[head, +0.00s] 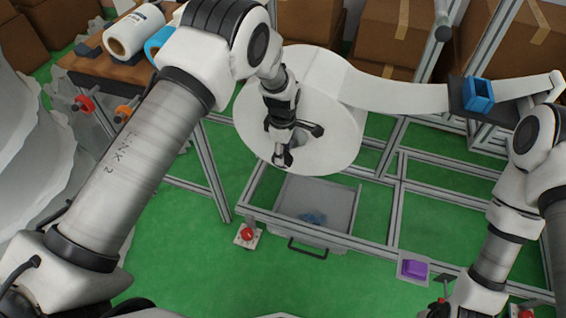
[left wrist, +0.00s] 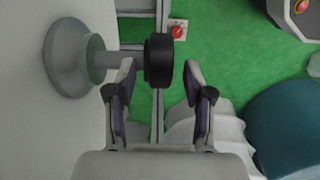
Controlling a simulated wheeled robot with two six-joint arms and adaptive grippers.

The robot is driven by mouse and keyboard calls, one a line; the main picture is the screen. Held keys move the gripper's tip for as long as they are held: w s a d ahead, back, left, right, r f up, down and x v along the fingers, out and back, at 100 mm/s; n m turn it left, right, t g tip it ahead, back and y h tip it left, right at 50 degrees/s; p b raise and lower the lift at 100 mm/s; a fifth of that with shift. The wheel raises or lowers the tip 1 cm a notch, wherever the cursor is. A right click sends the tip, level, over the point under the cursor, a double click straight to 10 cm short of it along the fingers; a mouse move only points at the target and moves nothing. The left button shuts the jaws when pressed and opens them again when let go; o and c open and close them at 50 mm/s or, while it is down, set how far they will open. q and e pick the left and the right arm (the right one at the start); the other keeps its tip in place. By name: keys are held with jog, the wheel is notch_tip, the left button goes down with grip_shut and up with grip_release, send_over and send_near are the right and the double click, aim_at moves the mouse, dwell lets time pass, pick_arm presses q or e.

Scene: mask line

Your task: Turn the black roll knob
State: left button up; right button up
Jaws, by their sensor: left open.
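The black roll knob (left wrist: 158,60) shows in the left wrist view on a grey shaft with a round flange (left wrist: 72,58). The flange sits on the white face at the left. My left gripper (left wrist: 160,76) is open, with one finger on each side of the knob's near end. I cannot tell whether either finger touches it. In the head view my left gripper (head: 283,156) is in front of the large white roll (head: 335,125), and I cannot clearly tell the knob from the gripper's dark parts. My right arm is at the right; its gripper is not visible.
A white strip (head: 410,96) runs from the roll to a blue block (head: 478,95) on the metal frame (head: 398,215). Below the roll is a drawer-like tray (head: 345,205). Cardboard boxes stand behind.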

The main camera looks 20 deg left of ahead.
pick_arm(q)
notch_tip(320, 180, down, 4)
jog(key=shift+a+f, duration=0.1)
jog(key=shift+c, duration=0.3)
grip_shut()
